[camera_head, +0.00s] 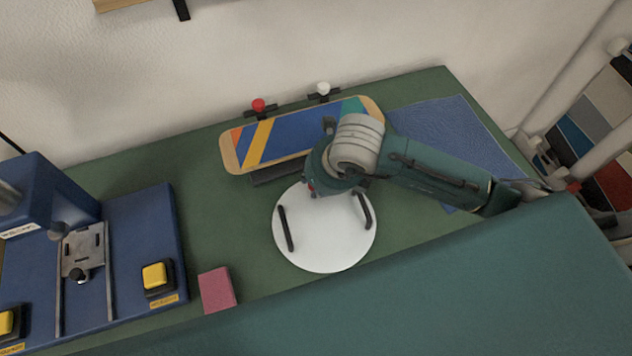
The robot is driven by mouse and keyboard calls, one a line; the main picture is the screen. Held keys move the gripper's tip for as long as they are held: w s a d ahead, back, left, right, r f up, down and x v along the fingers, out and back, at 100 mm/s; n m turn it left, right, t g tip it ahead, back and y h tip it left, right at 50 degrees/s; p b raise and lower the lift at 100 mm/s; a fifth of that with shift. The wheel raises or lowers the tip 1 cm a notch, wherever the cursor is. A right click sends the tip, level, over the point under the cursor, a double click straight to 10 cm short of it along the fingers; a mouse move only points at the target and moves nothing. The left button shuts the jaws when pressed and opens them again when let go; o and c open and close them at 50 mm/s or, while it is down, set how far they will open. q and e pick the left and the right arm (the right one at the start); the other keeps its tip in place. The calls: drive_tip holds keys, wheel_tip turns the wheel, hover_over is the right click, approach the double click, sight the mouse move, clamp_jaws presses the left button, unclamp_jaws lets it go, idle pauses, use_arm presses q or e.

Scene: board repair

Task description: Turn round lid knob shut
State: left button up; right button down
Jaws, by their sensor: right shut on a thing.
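A white round lid (325,245) lies flat on the green bench top, with two dark bars on its face, one on the left and one on the right. My right gripper (338,186) comes in from the right and is over the far edge of the lid. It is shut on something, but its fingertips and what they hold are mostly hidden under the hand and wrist. I cannot tell a separate knob on the lid. My left gripper is not in view.
A striped skateboard deck (262,143) lies behind the lid, near a red knob (258,105) and a white knob (323,89). A blue mat (445,125) lies at the right. A pink block (217,290) and a blue machine (120,230) with yellow buttons stand left.

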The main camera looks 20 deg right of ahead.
drive_tip(key=shift+w+m, duration=0.1)
drive_tip(key=shift+m, duration=0.2)
drive_tip(key=c, duration=1.5)
unclamp_jaws()
drive_tip(key=shift+c, duration=0.2)
drive_tip(key=v, duration=1.2)
drive_tip(key=shift+a, duration=0.1)
